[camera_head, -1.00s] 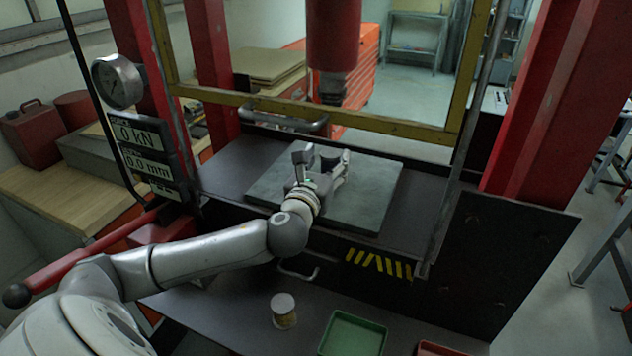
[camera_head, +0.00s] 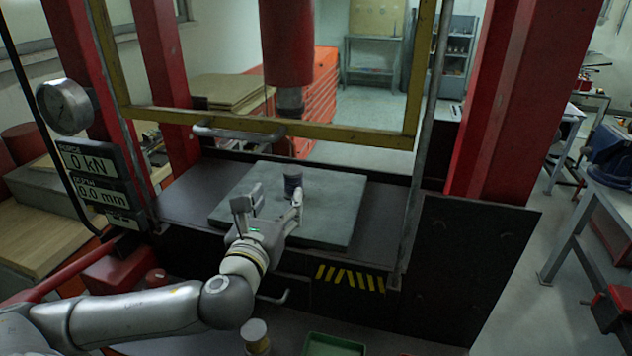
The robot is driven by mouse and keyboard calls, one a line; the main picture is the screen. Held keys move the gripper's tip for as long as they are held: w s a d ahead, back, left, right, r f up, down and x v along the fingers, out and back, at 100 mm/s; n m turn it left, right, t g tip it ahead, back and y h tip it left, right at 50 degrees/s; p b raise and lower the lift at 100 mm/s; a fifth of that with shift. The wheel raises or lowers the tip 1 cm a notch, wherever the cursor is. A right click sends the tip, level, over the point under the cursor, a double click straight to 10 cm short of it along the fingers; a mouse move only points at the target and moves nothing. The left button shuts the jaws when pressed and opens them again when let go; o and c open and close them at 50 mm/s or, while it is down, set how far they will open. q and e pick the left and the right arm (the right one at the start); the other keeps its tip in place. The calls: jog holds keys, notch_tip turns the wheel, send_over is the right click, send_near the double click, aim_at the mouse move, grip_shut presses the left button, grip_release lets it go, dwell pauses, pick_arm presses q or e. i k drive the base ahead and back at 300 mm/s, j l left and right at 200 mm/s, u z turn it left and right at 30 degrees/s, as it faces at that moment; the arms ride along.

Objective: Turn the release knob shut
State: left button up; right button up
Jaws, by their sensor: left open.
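My left gripper (camera_head: 272,206) is open and empty over the front part of the grey press plate (camera_head: 335,215). A small dark cylinder (camera_head: 292,184) stands upright on the plate, just beyond the fingertips and apart from them as far as I can see. A red pump body (camera_head: 112,272) with a red lever (camera_head: 55,282) sits at the lower left, behind my left arm. A small rounded red part (camera_head: 157,277) shows beside it; I cannot tell whether this is the release knob. My right gripper is not in view.
The red ram (camera_head: 288,45) hangs above the plate, behind a yellow guard frame (camera_head: 270,124). A gauge (camera_head: 65,106) and a display reading 0 kN (camera_head: 88,161) are at left. A pale spool (camera_head: 256,338) and green tray (camera_head: 333,345) sit at the bottom.

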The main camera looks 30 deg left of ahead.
aim_at(157, 278)
jog(key=k+l, duration=0.25)
jog(key=k, duration=0.25)
jog(key=k+l, duration=0.2)
jog(key=k, duration=0.25)
jog(key=k+l, duration=0.25)
jog(key=k, duration=0.25)
